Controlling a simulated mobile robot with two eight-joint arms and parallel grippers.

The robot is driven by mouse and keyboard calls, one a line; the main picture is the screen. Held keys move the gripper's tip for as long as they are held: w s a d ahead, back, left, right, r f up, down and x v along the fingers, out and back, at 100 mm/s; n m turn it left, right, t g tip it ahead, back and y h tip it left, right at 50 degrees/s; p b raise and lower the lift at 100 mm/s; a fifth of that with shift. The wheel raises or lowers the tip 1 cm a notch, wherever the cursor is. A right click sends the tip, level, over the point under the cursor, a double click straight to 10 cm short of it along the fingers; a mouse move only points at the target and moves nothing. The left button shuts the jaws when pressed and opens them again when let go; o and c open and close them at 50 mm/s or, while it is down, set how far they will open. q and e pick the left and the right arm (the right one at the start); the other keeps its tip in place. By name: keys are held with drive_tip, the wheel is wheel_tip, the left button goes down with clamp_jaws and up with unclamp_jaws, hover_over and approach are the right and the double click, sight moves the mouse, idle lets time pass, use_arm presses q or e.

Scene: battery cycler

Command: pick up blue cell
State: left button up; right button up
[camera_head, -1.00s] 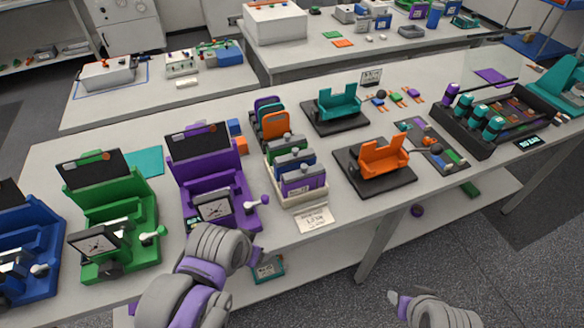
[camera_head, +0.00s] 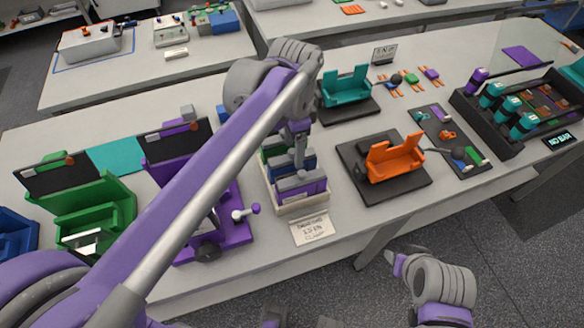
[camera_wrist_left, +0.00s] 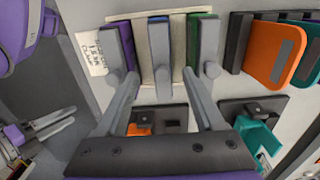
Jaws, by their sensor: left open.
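The blue cell (camera_head: 308,162) stands upright in the cream tray (camera_head: 303,207), between a green cell (camera_head: 270,152) and a purple cell (camera_head: 314,188). In the left wrist view the blue cell (camera_wrist_left: 157,40) shows as a thin blue strip with a grey block along it. My left gripper (camera_head: 300,163) points down over the tray. In the wrist view its two fingers (camera_wrist_left: 160,75) are apart, one on each side of the blue cell's grey part; whether they touch it I cannot tell. My right gripper (camera_head: 392,260) is low in front of the table, and its jaws are unclear.
The purple cell and green cell stand close on either side. An orange cradle (camera_head: 395,160) is right of the tray and a teal cradle (camera_head: 345,88) behind it. A purple station (camera_head: 165,175) stands left. A paper label (camera_head: 311,229) lies in front.

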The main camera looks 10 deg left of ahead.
sight(292, 161)
use_arm(q)
drive_tip(key=f, duration=0.5)
drive_tip(key=shift+a+f, duration=0.2)
drive_tip(key=shift+f, duration=0.2)
drive_tip(key=shift+c, duration=0.2)
clamp_jaws()
idle(0.9)
